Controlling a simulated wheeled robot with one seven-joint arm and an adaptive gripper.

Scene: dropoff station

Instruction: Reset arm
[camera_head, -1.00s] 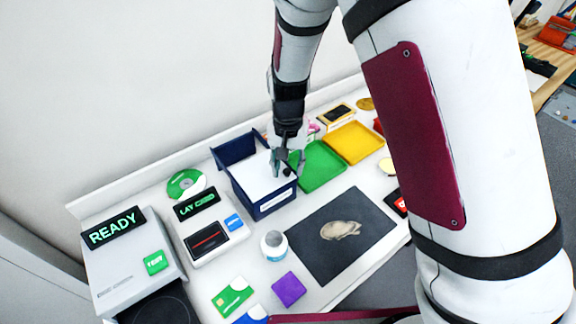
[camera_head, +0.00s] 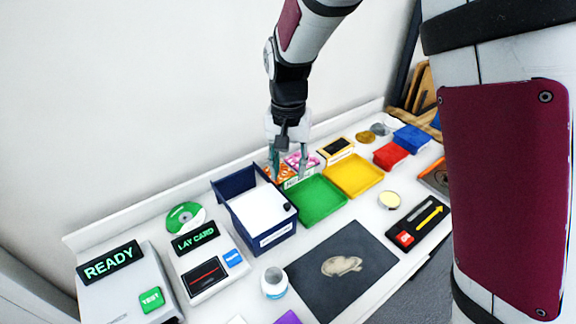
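My gripper (camera_head: 289,163) points down above the back edge of the table, between the dark blue box and the pink and orange packets (camera_head: 300,163). Its two fingers are apart, with nothing seen between them but the packets behind. The dark blue box (camera_head: 279,236) with a white inside stands to the left below it. The green tray (camera_head: 318,199) is to the right below it. My arm comes down from the top of the view, and a large link of mine hides the right side.
A wall runs along the back.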

